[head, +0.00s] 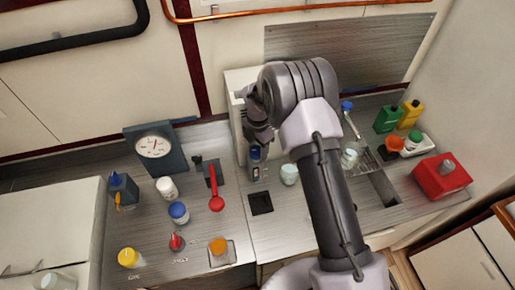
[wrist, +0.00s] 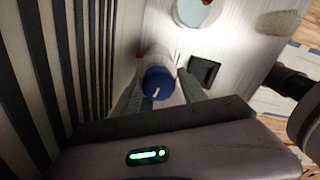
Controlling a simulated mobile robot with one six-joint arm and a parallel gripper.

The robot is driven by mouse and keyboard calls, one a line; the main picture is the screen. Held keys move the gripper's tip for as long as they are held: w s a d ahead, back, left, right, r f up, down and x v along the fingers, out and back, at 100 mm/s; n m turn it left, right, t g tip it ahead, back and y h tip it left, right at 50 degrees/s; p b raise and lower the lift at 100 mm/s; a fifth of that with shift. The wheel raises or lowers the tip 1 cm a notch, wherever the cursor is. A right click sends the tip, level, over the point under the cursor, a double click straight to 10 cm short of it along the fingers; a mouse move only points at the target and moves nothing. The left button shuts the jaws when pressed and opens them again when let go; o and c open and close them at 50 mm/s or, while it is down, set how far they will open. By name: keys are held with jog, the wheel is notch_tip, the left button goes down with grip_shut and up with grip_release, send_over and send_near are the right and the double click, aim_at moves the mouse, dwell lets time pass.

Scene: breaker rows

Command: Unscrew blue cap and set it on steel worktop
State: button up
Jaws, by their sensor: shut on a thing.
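The blue cap (wrist: 158,82) has a white line on its top and sits on a pale container (wrist: 156,58) in the wrist view. My gripper (wrist: 160,80) is shut around it, one finger on each side. I cannot tell whether the fingers press on the cap or lower down. In the head view my gripper (head: 255,143) points down beside the pale ribbed box, with the blue cap (head: 255,154) just under it. The steel worktop (head: 285,225) lies around and below; its front part shows bare metal.
A black square (head: 260,203) and a pale cup (head: 289,174) are close on the right. A pale box (head: 240,100) stands close on the left.

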jog(key=o, duration=0.9)
jog(key=shift+a, duration=0.25)
jog(key=shift+o, duration=1.4)
jog(key=shift+a+f, duration=0.1)
jog(key=shift+a, duration=0.15)
